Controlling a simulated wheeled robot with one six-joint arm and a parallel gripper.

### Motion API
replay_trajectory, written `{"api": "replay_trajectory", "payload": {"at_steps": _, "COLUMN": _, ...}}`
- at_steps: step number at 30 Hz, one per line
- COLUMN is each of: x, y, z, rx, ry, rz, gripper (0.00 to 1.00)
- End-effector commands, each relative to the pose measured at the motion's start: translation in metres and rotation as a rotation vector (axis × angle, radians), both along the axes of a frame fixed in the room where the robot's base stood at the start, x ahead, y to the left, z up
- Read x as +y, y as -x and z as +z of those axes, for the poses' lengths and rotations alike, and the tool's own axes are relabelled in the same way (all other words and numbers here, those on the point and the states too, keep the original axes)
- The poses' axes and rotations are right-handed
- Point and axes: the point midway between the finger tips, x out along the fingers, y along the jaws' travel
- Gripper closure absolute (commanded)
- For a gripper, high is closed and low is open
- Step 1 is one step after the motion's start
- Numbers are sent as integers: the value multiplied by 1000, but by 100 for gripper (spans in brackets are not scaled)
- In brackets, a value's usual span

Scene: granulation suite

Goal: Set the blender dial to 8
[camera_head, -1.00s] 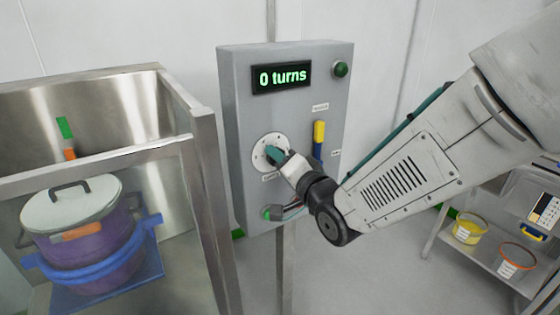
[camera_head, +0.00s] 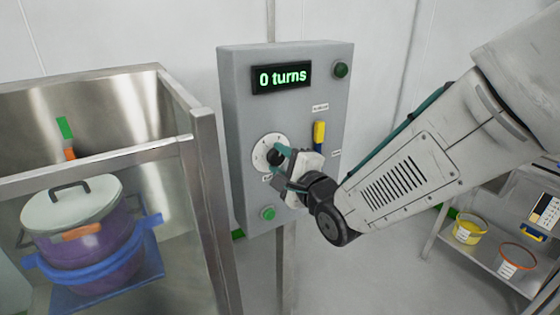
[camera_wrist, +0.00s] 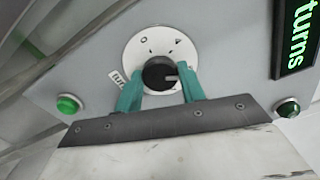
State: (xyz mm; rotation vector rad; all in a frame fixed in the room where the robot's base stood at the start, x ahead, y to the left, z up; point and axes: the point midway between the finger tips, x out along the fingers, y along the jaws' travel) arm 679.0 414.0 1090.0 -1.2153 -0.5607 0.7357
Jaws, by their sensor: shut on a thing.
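The blender dial is a black knob (camera_wrist: 158,74) on a round white plate (camera_head: 262,148) on a grey control box (camera_head: 240,110). The display (camera_head: 282,77) above the dial reads "0 turns" in green.
A yellow and blue lever (camera_head: 319,135) and a dark green lamp (camera_head: 341,69) are right of the dial. A green button (camera_head: 267,213) sits below it. A steel-framed enclosure (camera_head: 205,180) with a purple lidded drum (camera_head: 95,255) stands left. A shelf with tubs (camera_head: 468,230) is at right.

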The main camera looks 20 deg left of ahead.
Motion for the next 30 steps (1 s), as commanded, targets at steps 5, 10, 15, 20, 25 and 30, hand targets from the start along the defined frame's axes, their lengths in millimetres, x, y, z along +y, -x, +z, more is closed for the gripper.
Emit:
{"api": "replay_trajectory", "payload": {"at_steps": 5, "x": -1, "y": 0, "z": -1, "rx": 50, "ry": -39, "rz": -1, "gripper": 83}}
{"api": "replay_trajectory", "payload": {"at_steps": 10, "x": -1, "y": 0, "z": -1, "rx": 72, "ry": -58, "rz": -1, "gripper": 83}}
{"api": "replay_trajectory", "payload": {"at_steps": 15, "x": -1, "y": 0, "z": -1, "rx": 77, "ry": -62, "rz": -1, "gripper": 83}}
{"api": "replay_trajectory", "payload": {"at_steps": 20, "x": -1, "y": 0, "z": -1, "rx": 77, "ry": -62, "rz": -1, "gripper": 83}}
{"api": "replay_trajectory", "payload": {"at_steps": 25, "x": -1, "y": 0, "z": -1, "rx": 76, "ry": -62, "rz": -1, "gripper": 41}}
{"api": "replay_trajectory", "payload": {"at_steps": 30, "x": 0, "y": 0, "z": -1, "rx": 75, "ry": -63, "rz": -1, "gripper": 39}}
